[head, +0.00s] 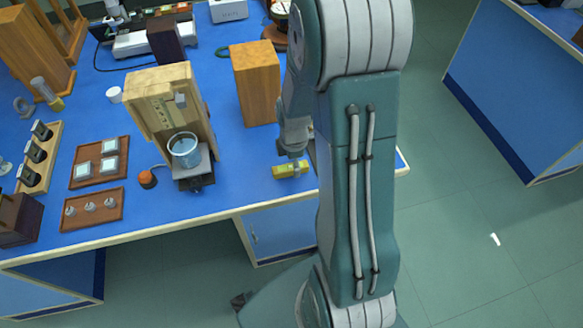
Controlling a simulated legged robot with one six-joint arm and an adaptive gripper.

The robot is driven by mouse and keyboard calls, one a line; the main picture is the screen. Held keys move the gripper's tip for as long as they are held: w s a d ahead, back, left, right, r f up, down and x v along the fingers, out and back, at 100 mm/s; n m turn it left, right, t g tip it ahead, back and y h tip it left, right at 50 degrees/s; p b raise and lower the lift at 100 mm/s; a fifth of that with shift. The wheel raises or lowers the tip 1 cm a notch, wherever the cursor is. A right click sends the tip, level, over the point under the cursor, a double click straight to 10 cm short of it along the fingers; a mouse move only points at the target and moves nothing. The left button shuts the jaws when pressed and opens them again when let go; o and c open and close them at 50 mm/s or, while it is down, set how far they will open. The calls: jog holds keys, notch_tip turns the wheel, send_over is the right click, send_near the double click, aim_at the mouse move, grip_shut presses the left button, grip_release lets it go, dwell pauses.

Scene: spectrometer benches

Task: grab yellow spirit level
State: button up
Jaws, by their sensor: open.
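The yellow spirit level (288,171) is a small yellow bar lying on the blue bench top near its front right corner. My gripper (293,155) is above the level, pointing down, with its tip at or very close to the level's upper edge. The fingers are small and dark here, and I cannot tell whether they touch the level or straddle it. My arm covers the bench just right of the level.
A wooden block (256,84) stands behind the level. The bench's front edge is close to the level.

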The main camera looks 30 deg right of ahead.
jog(key=shift+a+f, duration=0.1)
jog(key=shift+f, duration=0.7)
jog(key=shift+a, duration=0.25)
grip_shut()
jog(key=shift+d, duration=0.15)
jog(key=shift+r, duration=0.1)
